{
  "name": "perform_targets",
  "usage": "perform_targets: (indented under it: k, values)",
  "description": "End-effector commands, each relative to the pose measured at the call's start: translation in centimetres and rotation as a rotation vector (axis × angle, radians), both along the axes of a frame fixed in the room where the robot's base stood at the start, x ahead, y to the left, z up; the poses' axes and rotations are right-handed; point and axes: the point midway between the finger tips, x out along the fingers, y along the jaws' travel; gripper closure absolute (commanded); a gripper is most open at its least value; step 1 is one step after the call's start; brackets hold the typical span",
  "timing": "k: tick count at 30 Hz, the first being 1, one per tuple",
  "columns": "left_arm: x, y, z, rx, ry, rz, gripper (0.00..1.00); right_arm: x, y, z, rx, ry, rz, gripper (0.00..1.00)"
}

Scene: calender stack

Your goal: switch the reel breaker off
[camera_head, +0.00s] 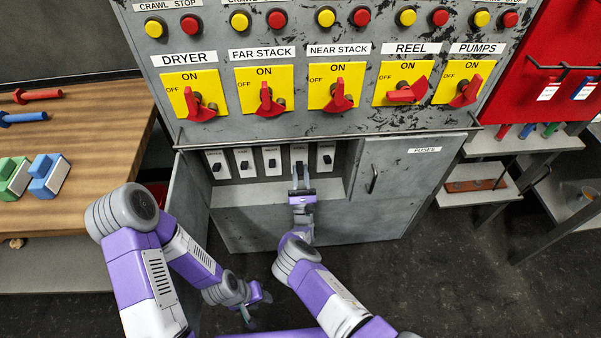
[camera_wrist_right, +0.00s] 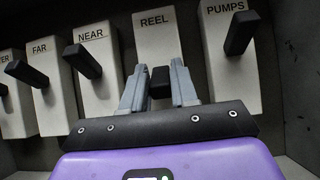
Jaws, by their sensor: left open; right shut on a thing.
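The reel breaker (camera_wrist_right: 158,38) is a pale block with a black lever (camera_wrist_right: 160,82), in the open lower compartment. My right gripper (camera_wrist_right: 159,84) is shut on that lever, one grey finger on each side. In the head view my right gripper (camera_head: 300,178) hides most of the reel breaker's lever. The lever's exact tilt is hard to tell. On the panel above, the red REEL handle (camera_head: 408,91) lies sideways, unlike the more upright neighbouring handles. My left gripper (camera_head: 260,298) is open and empty, low in front of the cabinet.
The pumps breaker (camera_wrist_right: 228,65) stands close on the right and the near breaker (camera_wrist_right: 92,78) on the left. A cabinet door (camera_head: 187,195) stands open at left. The fuses door (camera_head: 405,165) is shut. A wooden bench (camera_head: 110,130) is at far left.

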Motion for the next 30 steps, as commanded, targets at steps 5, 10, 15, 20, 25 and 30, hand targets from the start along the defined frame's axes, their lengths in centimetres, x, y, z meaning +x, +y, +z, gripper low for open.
perform_targets:
  k: [5, 10, 15, 20, 25, 30]
  values:
    - [0.00, 0.00, 0.00, 0.000, 0.000, 0.000, 0.57, 0.14, -0.14, -0.22, 0.001, -0.033, -0.002, 1.00]
    - [0.00, 0.00, 0.00, 0.000, 0.000, 0.000, 0.57, 0.20, -0.07, -0.28, 0.001, -0.048, -0.001, 1.00]
    - [0.00, 0.00, 0.00, 0.000, 0.000, 0.000, 0.57, 0.22, -0.08, -0.30, 0.001, -0.051, -0.001, 1.00]
    - [0.00, 0.00, 0.00, 0.000, 0.000, 0.000, 0.57, 0.22, -0.07, -0.31, 0.000, -0.050, 0.000, 1.00]
    - [0.00, 0.00, 0.00, 0.000, 0.000, 0.000, 0.57, 0.22, -0.06, -0.30, 0.000, -0.050, 0.000, 0.61]
    - [0.00, 0.00, 0.00, 0.000, 0.000, 0.000, 0.57, 0.20, -0.03, -0.29, -0.001, -0.051, 0.001, 0.51]
